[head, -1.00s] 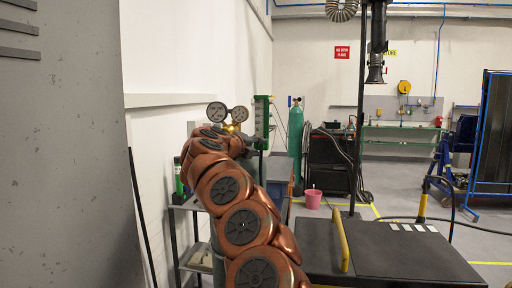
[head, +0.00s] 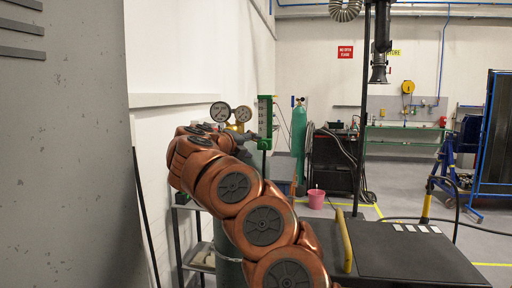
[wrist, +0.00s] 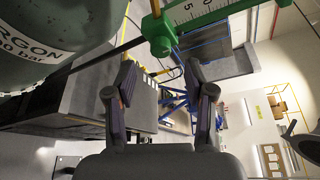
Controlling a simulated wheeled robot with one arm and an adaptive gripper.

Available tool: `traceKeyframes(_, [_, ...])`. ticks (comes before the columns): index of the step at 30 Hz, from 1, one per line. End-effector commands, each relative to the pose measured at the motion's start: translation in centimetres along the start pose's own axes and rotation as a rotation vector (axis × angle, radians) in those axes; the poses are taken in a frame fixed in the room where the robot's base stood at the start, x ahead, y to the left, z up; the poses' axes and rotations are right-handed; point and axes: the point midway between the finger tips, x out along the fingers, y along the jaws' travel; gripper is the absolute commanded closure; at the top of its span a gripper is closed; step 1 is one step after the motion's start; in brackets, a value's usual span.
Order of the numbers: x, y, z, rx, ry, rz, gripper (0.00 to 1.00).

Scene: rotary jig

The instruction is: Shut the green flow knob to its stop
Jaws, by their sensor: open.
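The green flowmeter (head: 265,115), an upright scaled column, stands beside two round gauges in the head view. Its green lower end (head: 263,144) shows just right of my arm's end. In the wrist view the flowmeter's scale (wrist: 205,12) crosses the top, with a chunky green part (wrist: 158,38), likely the flow knob or its block, at its lower end. My gripper (wrist: 161,76) is open and empty, its two fingers apart. The green part appears just beyond the fingertips, above the gap in the picture, not between them. In the head view my arm largely hides the gripper.
The two gauges (head: 231,114) sit close to my wrist. A dark bench (head: 415,255) with a yellow handle stands at right. A grey panel (head: 62,150) stands at left.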

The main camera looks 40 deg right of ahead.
Motion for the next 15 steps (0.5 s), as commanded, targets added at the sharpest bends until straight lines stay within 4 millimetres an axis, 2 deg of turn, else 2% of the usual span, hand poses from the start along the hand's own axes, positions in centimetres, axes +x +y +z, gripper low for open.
traceKeyframes(6, [-3.9,0.0,0.1,-0.002,-0.005,0.000,0.46])
traceKeyframes(15, [-6.2,0.0,0.0,0.002,0.000,0.001,0.46])
